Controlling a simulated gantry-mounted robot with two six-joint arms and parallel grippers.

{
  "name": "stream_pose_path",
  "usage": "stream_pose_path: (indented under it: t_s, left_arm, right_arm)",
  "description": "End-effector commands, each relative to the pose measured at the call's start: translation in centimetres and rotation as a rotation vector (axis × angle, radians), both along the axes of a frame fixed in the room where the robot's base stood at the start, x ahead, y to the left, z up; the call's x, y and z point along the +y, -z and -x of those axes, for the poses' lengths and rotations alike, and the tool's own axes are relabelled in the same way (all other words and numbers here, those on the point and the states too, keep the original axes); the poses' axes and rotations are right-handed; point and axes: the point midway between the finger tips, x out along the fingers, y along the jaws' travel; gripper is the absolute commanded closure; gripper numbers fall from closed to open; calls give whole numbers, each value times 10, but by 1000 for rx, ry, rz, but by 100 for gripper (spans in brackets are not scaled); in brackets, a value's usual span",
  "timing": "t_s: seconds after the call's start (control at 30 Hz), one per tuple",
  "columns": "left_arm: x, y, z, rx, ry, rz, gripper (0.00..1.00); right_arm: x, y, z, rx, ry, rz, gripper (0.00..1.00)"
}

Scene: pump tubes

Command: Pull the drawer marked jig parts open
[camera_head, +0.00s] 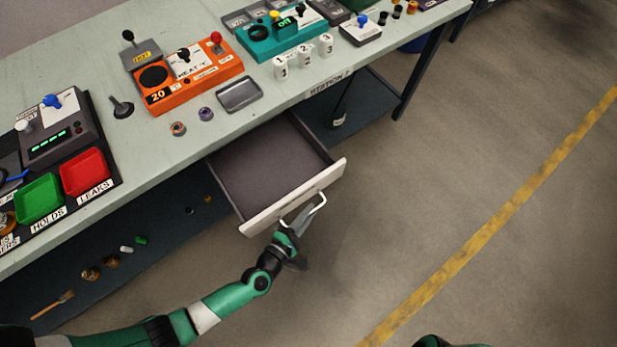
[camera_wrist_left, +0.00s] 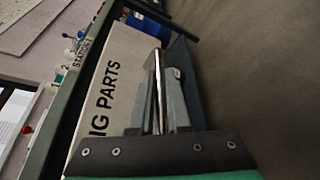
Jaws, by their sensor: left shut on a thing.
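The drawer (camera_head: 275,165) under the bench is pulled out, and its dark inside looks empty. Its pale front (camera_head: 295,197) faces me; in the left wrist view the front (camera_wrist_left: 128,60) reads "IG PARTS", with the start of the label cut off. My left gripper (camera_head: 297,224) is shut on the handle, and in the left wrist view the handle bar (camera_wrist_left: 158,85) runs between the fingers. My right gripper is out of view; only a bit of green arm shows at the bottom edge.
The bench top (camera_head: 160,135) carries an orange heat unit (camera_head: 185,75), a teal unit (camera_head: 280,35), a grey tray (camera_head: 239,94), and red (camera_head: 85,172) and green (camera_head: 38,198) bins. Small items lie on the lower shelf (camera_head: 120,270). The floor (camera_head: 420,190) in front of the drawer is clear.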

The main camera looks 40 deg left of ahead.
Motion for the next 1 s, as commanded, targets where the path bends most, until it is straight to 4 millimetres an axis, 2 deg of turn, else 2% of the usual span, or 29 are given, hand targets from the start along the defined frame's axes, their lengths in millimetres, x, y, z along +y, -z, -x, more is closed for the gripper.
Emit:
stream_pose_path:
  t_s: [0.03, 0.2, 0.63, 0.73, 0.87, 1.0]
  left_arm:
    - [0, 1, 0, 1, -1, 1, 83]
    - [0, 1, 0, 1, 0, 0, 55]
    - [0, 0, 1, 1, 1, 0, 55]
    - [-1, -2, 6, 1, 2, -1, 55]
    - [-1, -8, 27, 5, 5, -2, 55]
    - [-1, -18, 62, 5, 8, -3, 55]
  right_arm:
    - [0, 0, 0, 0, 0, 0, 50]
    - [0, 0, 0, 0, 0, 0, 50]
    - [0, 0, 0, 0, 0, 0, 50]
    - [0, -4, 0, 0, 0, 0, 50]
    - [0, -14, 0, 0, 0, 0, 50]
    - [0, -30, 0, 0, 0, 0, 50]
